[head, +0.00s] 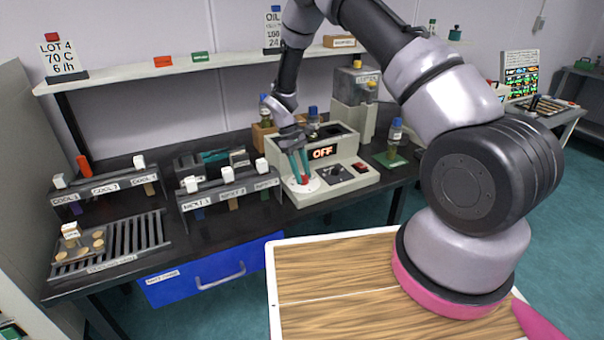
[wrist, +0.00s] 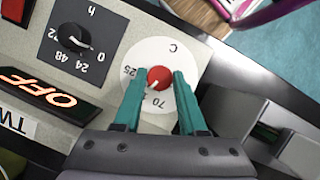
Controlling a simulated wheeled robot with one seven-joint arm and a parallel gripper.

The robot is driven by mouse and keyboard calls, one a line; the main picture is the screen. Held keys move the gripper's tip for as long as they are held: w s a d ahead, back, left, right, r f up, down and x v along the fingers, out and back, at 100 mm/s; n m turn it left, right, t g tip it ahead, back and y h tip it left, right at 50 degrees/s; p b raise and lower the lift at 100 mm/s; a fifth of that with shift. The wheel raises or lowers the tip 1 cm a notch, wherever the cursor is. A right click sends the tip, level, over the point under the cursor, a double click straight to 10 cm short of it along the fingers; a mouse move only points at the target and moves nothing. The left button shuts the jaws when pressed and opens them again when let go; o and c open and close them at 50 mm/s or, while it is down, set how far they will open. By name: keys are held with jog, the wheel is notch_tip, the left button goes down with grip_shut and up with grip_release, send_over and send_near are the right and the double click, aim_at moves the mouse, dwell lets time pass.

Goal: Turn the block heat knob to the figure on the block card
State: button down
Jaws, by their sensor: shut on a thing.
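The block heat knob is a red knob (wrist: 159,77) in the middle of a round white dial (wrist: 190,52) marked C, with 25 and 70 legible. Its white pointer line aims to the lower left in the wrist view, between 25 and 70, nearer 70. My gripper (wrist: 160,74) has its teal fingers on both sides of the knob, shut on it. In the head view my gripper (head: 299,178) reaches down to the dial at the left of the grey heater unit (head: 347,160), whose display (head: 323,152) reads OFF. A card (head: 62,58) on the shelf reads LOT 4, 70 C, 6 h.
A black time dial (wrist: 75,40) marked h is beside the heat dial. Another shelf card (head: 272,28) begins with OIL; its lower lines are partly legible. Labelled racks (head: 230,190) stand left of the unit. A capped bottle (head: 395,133) stands to its right.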

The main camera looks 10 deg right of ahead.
jog(key=shift+m, duration=0.6)
jog(key=shift+m+y, duration=0.3)
jog(key=shift+c, duration=2.4)
grip_release()
jog(key=v, duration=1.1)
jog(key=shift+w, duration=0.15)
jog(key=shift+f, duration=0.15)
